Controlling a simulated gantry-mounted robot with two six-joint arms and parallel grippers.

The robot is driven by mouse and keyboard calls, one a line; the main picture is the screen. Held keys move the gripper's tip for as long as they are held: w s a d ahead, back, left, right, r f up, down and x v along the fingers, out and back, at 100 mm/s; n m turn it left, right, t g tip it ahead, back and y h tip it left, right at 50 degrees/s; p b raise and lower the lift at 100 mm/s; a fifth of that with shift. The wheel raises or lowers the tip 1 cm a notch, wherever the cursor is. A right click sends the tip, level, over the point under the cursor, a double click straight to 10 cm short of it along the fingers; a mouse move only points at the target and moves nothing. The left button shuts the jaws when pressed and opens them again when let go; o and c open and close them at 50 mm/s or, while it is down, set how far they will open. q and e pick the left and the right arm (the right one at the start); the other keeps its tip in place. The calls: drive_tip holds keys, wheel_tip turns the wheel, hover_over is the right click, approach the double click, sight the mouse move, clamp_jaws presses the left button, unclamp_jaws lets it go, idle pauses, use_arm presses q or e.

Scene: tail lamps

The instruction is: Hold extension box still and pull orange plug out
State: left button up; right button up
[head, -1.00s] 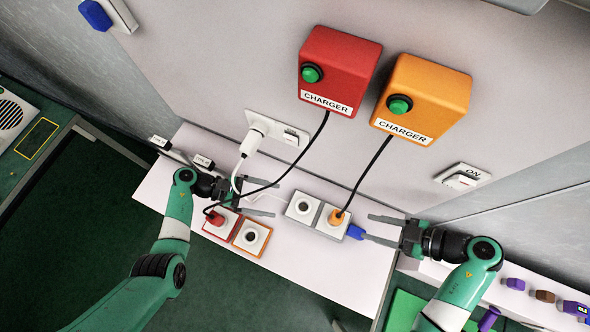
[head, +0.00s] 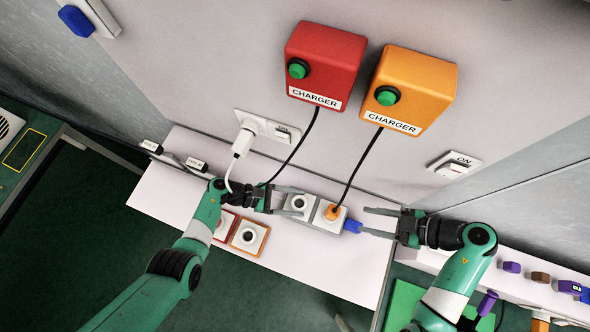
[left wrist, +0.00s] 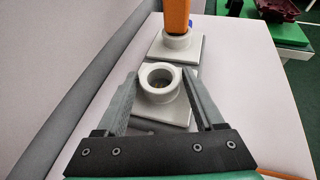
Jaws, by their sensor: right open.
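The grey extension box (head: 314,220) lies on the white table below the chargers. It has two white sockets, and the left wrist view shows its empty near socket (left wrist: 160,88). The orange plug (head: 332,212) stands in the box's right socket, with a black cable up to the orange charger; it also shows in the left wrist view (left wrist: 177,16). My left gripper (head: 302,203) is open, its fingers on either side of the box's empty left end; contact cannot be told. My right gripper (head: 364,222) is open at the box's right end, around the blue connector (head: 352,226).
Red (head: 325,62) and orange (head: 413,88) chargers hang on the wall above. The table's front middle is clear.

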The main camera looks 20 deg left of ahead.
use_arm(q)
clamp_jaws()
drive_tip(key=shift+c, duration=1.5)
unclamp_jaws()
drive_tip(key=c, duration=0.6)
drive_tip(key=shift+c, duration=0.2)
use_arm(e)
drive_tip(key=o, duration=0.4)
drive_tip(key=shift+o, duration=0.2)
